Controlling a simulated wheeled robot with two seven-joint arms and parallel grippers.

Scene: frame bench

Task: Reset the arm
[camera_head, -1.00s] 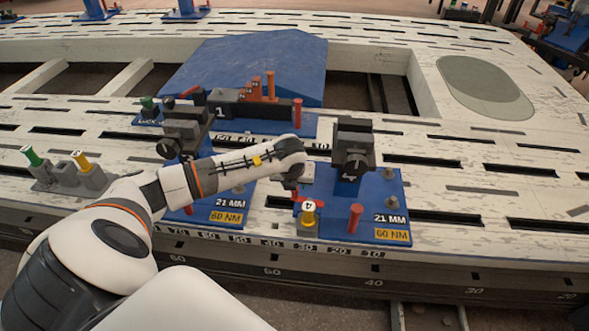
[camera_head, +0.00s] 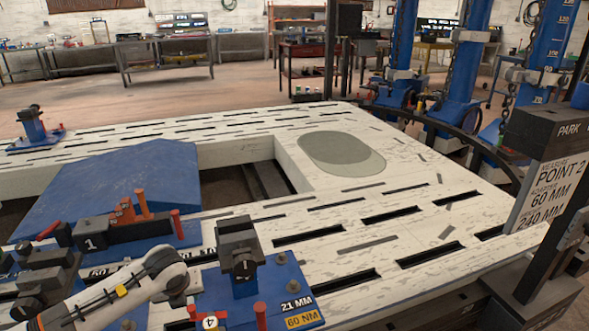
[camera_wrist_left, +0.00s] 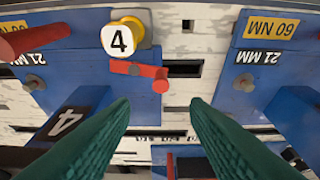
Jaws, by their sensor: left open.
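My left arm (camera_head: 110,300) comes in from the lower left in the head view, with its wrist end above the bench between two blue fixtures. My left gripper (camera_wrist_left: 158,105) shows in the wrist view as two green ribbed fingers, wide apart with nothing between them. A yellow knob marked 4 (camera_wrist_left: 121,38) and a red lever (camera_wrist_left: 140,72) lie beyond the fingertips, apart from them. In the head view this knob (camera_head: 210,322) is cut by the bottom edge. The fingertips cannot be made out in the head view. My right gripper is not in view.
A blue fixture with a black clamp (camera_head: 240,250) stands just right of my wrist. A black block marked 1 (camera_head: 92,240) and a blue ramp (camera_head: 110,185) lie behind. The bench's right part (camera_head: 400,215) is clear. A measure-point post (camera_head: 545,190) stands at the right.

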